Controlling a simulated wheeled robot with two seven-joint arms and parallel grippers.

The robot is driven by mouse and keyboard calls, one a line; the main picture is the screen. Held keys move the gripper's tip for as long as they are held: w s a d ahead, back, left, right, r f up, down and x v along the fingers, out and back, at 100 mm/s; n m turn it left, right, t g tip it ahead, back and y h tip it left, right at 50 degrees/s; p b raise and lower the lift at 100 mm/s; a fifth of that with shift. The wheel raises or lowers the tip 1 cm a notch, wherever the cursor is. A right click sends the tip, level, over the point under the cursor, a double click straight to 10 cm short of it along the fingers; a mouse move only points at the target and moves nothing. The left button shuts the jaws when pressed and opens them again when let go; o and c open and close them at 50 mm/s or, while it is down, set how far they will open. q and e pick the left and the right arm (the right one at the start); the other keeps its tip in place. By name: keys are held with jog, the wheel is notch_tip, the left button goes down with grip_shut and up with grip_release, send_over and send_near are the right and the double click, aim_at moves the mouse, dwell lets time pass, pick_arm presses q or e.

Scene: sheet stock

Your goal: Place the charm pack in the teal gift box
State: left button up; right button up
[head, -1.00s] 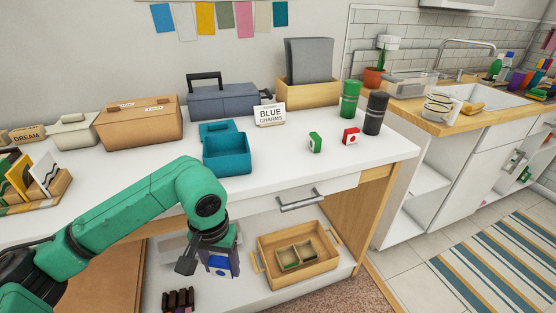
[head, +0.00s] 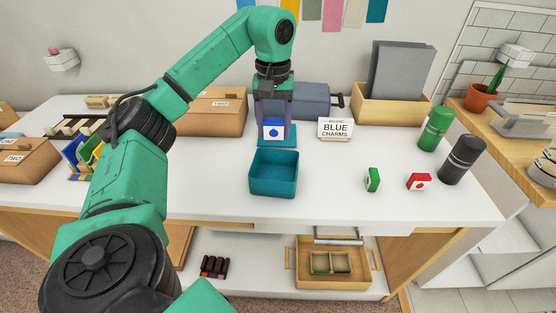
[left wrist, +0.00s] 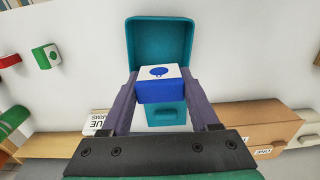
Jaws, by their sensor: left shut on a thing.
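The blue charm pack (head: 273,129), a small box with a white face and a blue dot, is held between the fingers of my left gripper (head: 273,118). It also shows in the left wrist view (left wrist: 160,85) between the two purple-grey fingers. The open teal gift box (head: 273,174) stands on the white table, just in front of the held pack in the head view. It looks empty in the left wrist view (left wrist: 160,45). Its teal lid (head: 278,142) lies behind it, below the pack. My right gripper is not in view.
A sign reading "BLUE CHARMS" (head: 335,128) stands right of the lid. A green pack (head: 372,179) and a red pack (head: 419,181) lie to the right, near a green canister (head: 434,129) and a dark one (head: 462,160). A brown box (head: 212,112) stands behind left.

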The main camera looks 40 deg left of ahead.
pick_arm(q)
notch_tip(320, 180, down, 15)
jog(key=b, duration=0.2)
jog(key=shift+r+b, duration=0.1)
jog(key=shift+b, duration=0.2)
jog(key=shift+w+f, duration=0.15)
jog(key=shift+f, duration=0.1)
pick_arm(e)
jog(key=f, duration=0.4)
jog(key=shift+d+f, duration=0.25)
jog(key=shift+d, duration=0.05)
pick_arm(q)
jog(key=shift+f, duration=0.1)
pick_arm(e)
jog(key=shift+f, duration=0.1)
pick_arm(q)
jog(key=o, duration=1.3)
